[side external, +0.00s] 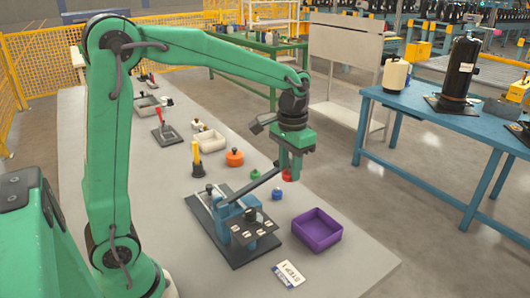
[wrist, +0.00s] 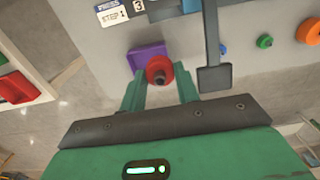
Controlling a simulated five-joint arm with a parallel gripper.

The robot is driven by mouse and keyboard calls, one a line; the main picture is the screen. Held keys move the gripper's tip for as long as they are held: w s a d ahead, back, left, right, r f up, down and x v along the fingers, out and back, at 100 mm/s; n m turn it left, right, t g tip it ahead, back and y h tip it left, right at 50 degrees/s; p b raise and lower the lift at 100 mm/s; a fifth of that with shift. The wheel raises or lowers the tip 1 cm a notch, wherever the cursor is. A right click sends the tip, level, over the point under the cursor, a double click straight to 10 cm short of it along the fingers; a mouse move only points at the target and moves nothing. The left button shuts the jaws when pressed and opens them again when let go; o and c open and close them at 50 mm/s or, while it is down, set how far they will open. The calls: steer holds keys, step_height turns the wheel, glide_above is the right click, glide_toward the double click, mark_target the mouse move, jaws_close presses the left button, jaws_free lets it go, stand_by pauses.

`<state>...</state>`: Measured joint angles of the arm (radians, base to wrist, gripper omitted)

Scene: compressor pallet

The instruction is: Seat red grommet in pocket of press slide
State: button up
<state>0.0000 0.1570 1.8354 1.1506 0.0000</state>
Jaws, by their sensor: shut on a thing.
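The red grommet (side external: 287,175) is between the fingers of my gripper (side external: 291,170), near their tips and above the table. The wrist view also shows the red grommet (wrist: 158,66) between the two green fingers (wrist: 160,90). My gripper is shut on it. The blue press (side external: 232,212) stands on a dark base plate (side external: 232,256), to the left of and below my gripper in the side view. Its long dark lever (side external: 262,182) reaches up close to my gripper. The pocket of the slide cannot be made out.
A purple tray (side external: 317,233) sits right of the press. A blue knob-topped piece (side external: 277,194), a green one (side external: 255,174) and an orange one (side external: 234,157) stand behind the press. A white step card (side external: 288,273) lies at the front. Bare table lies right of the purple tray.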

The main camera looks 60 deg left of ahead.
step_height(320, 180, up, 4)
steer(key=shift+f, duration=0.1)
steer(key=shift+n, duration=0.9)
steer(key=w+a, duration=0.2)
steer(key=a, duration=0.1)
steer(key=w+a, duration=0.1)
steer(key=a, duration=0.2)
steer(key=w+a, duration=0.2)
steer(key=a, duration=0.1)
steer(key=shift+w+a, duration=0.3)
steer(key=w+a+n, duration=0.2)
steer(key=w+a, duration=0.1)
steer(key=a, duration=1)
glide_above(266, 187)
step_height(266, 187, down, 14)
steer(key=shift+f, duration=4.6)
steer(key=shift+f, duration=0.15)
steer(key=o, duration=1)
steer(key=shift+c, duration=0.2)
